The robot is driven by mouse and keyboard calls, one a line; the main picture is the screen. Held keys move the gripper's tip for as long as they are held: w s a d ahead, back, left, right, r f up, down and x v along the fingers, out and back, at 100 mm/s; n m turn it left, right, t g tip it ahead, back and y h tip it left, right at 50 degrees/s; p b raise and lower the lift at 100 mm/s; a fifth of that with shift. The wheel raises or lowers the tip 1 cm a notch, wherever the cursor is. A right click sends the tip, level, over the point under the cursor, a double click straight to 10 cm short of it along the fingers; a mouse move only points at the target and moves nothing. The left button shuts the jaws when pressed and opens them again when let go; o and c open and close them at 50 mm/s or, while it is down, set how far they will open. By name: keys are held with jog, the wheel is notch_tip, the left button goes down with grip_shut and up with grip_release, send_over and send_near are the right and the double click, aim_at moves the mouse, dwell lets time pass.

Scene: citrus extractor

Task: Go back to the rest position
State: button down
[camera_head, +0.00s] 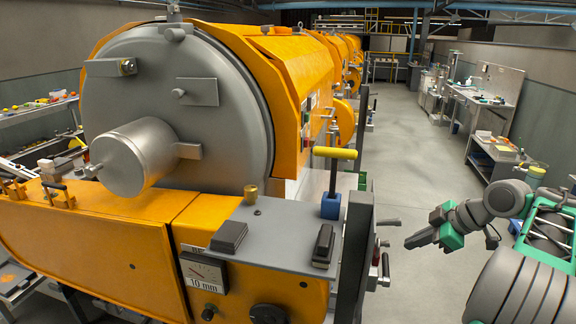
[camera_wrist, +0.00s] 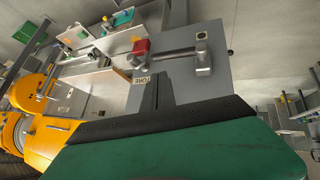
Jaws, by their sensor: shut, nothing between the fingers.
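My gripper (camera_head: 410,242) is at the right in the head view, at the end of my arm. It points left towards the machine's side and is shut and empty. A gap of open floor shows between its tip and the levers (camera_head: 385,265) on the side of the orange and grey citrus extractor (camera_head: 285,75). In the wrist view the dark fingers (camera_wrist: 157,88) are together, in front of a grey panel (camera_wrist: 190,80). That panel carries a metal T-shaped handle (camera_wrist: 203,55) and a red block (camera_wrist: 141,46). I cannot tell whether the fingers touch the panel.
A yellow-topped lever (camera_head: 335,153) with a blue base (camera_head: 331,206) stands on the extractor's front ledge. Two dark blocks lie on that ledge, one being the left block (camera_head: 229,237). A workbench (camera_head: 480,100) lines the right wall. The aisle floor (camera_head: 410,150) is clear.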

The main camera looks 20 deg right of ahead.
jog(key=s+d+f+m+g+h, duration=0.1)
jog(key=s+d+f+m, duration=0.1)
jog(key=f+m, duration=0.4)
jog(key=s+d+f+m+g, duration=0.1)
jog(key=s+d+f+m, duration=0.15)
jog(key=f+m, duration=0.4)
jog(key=s+a+f+m+g+h, duration=0.1)
jog(key=s+a+f+m+g, duration=0.1)
jog(key=s+a+f+m, duration=0.3)
jog(key=s+a+r+g+h, duration=0.1)
jog(key=s+a, duration=0.2)
jog(key=a, duration=0.4)
jog(key=s+a+r+g+h, duration=0.1)
jog(key=s+a, duration=0.3)
jog(key=a, duration=0.4)
jog(key=w+a+r+n+t, duration=0.1)
jog(key=w+a+r+n, duration=0.1)
jog(key=a, duration=0.6)
jog(key=w+a+r+n+t, duration=0.2)
jog(key=a+r+n, duration=0.3)
jog(key=a, duration=0.3)
jog(key=shift+w+a+r, duration=0.2)
jog(key=shift+w+r, duration=0.25)
jog(key=shift+r, duration=0.1)
jog(key=c, duration=2.2)
grip_release()
